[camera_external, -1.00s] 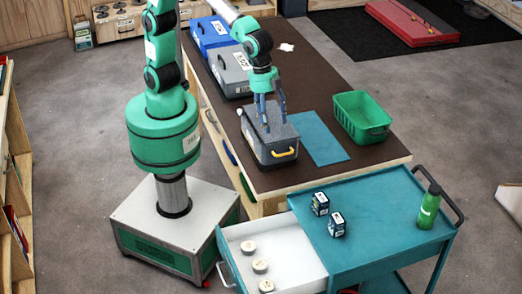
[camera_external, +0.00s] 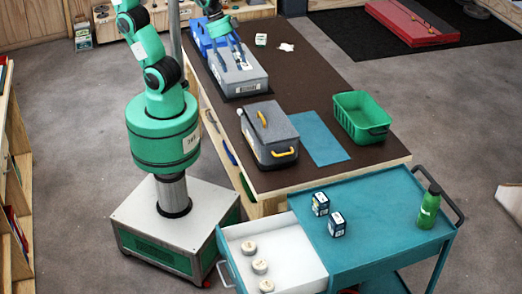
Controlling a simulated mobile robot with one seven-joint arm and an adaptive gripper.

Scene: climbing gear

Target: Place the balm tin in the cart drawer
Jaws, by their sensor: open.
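Three small round whitish tins lie in the open white drawer (camera_external: 290,252) of the teal cart (camera_external: 375,222); the nearest-to-back one (camera_external: 248,247) is at its upper left. I cannot tell which tin, if any, is the balm tin. A small pale round item (camera_external: 240,111) shows at the left edge of the dark grey box (camera_external: 272,138); it is too small to identify. My gripper (camera_external: 238,58) is open, fingers down, over the lighter grey box (camera_external: 243,78) at the back of the table. No object shows between its fingers.
A blue box (camera_external: 206,36) stands behind the grey one. A small white box (camera_external: 260,39), a blue mat (camera_external: 320,140) and a green bin (camera_external: 361,116) are on the brown table. The cart top holds two small dark boxes (camera_external: 320,204) and a green bottle (camera_external: 429,207).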

